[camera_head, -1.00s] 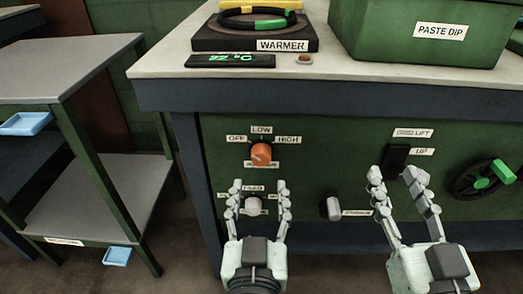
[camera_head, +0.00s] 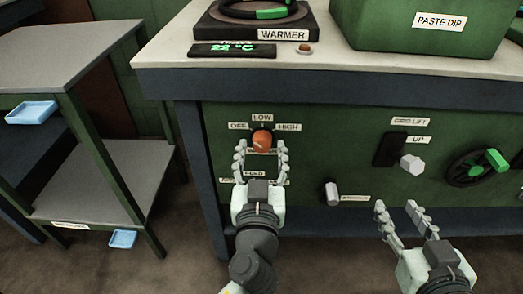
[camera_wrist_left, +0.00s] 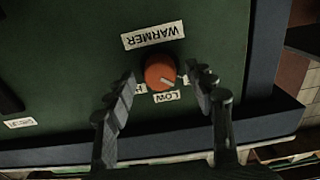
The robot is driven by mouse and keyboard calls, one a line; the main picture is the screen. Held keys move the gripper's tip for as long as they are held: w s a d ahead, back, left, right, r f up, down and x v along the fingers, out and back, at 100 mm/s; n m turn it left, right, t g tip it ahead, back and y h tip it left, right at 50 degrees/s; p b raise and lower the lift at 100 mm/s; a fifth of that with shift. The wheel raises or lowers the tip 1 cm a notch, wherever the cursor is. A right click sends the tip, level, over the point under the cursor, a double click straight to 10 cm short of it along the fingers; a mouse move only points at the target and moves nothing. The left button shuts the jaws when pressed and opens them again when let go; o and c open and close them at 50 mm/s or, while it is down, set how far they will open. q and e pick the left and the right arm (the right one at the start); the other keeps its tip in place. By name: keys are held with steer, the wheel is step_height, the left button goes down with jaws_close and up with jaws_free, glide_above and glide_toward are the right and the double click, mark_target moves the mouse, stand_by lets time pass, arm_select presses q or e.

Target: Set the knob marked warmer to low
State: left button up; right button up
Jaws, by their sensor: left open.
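The orange warmer knob (camera_head: 262,140) is on the green front panel, below the LOW label (camera_head: 262,117), with OFF (camera_head: 238,127) to its left and HIGH (camera_head: 288,127) to its right. In the upside-down left wrist view, the knob (camera_wrist_left: 160,73) has a white line pointing lower right, between the LOW label (camera_wrist_left: 167,97) and the OFF side. My left gripper (camera_head: 261,153) is open, its fingers on either side of the knob; contact is not visible. My right gripper (camera_head: 397,208) is open and empty, low and to the right.
A grey knob (camera_head: 332,193), a grid lift handle (camera_head: 412,164) and a black handwheel (camera_head: 470,168) sit on the panel to the right. Above are the warmer plate (camera_head: 225,31), a display (camera_head: 232,49) and a green paste dip box (camera_head: 425,32). A shelf (camera_head: 100,180) stands left.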

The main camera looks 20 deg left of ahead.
arm_select(q)
steer(key=c, duration=1.2)
steer(key=shift+o, duration=0.2)
steer(key=shift+m, duration=2)
steer(key=m+p, duration=0.1)
steer(key=m, duration=0.4)
steer(key=shift+m+p, duration=0.3)
steer(key=shift+m, duration=0.2)
arm_select(e)
steer(key=s+d+f+g+h, duration=0.2)
steer(key=s+d+f+g, duration=0.1)
steer(key=d+f, duration=0.2)
steer(key=shift+s+f+m+g, duration=0.15)
steer(key=shift+f+m+g, duration=0.2)
steer(key=shift+f, duration=0.3)
steer(key=shift+d, duration=0.15)
